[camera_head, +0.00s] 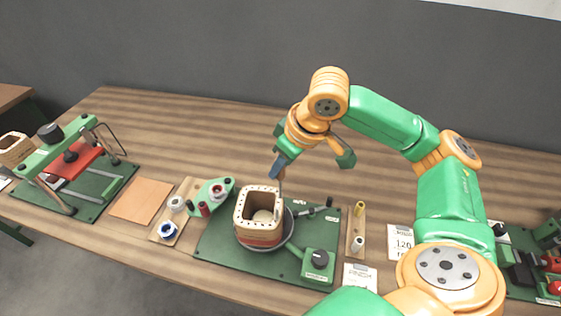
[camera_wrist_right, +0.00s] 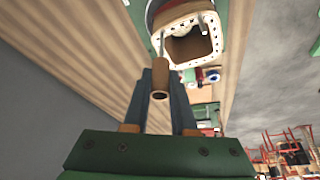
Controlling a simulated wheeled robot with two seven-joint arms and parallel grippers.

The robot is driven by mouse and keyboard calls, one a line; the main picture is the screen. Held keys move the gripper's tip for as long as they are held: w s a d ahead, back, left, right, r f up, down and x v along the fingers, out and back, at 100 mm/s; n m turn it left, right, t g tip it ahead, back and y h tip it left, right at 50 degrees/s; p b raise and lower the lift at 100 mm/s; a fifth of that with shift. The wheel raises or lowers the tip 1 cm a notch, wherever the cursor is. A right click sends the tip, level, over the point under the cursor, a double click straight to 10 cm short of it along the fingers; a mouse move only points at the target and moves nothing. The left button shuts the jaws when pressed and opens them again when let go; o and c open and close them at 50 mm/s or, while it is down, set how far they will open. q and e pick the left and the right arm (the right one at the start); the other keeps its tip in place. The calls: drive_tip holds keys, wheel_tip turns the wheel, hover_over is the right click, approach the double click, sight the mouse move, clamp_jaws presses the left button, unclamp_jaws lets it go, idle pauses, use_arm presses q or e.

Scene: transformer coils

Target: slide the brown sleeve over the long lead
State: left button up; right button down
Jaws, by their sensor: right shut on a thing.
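The long lead (camera_wrist_right: 162,44), a thin pale wire, stands at the coil's rim in line with the sleeve's far end. I cannot tell whether its tip is inside the sleeve. The coil also shows in the wrist view (camera_wrist_right: 190,45). My left gripper is out of view.
The coil sits on a round holder on a green base plate (camera_head: 225,252) with a control box (camera_head: 318,262). Wire spools (camera_head: 168,230) stand left; a wooden strip with pegs (camera_head: 356,228) stands right. A red-and-green press (camera_head: 75,160) is far left. The table behind is clear.

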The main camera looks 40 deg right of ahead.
idle(0.3)
drive_tip(key=shift+f, duration=0.2)
drive_tip(key=shift+f, duration=0.4)
drive_tip(key=shift+f, duration=0.25)
drive_tip(key=shift+f, duration=0.2)
idle(0.5)
drive_tip(key=shift+f, duration=0.5)
drive_tip(key=shift+f, duration=0.15)
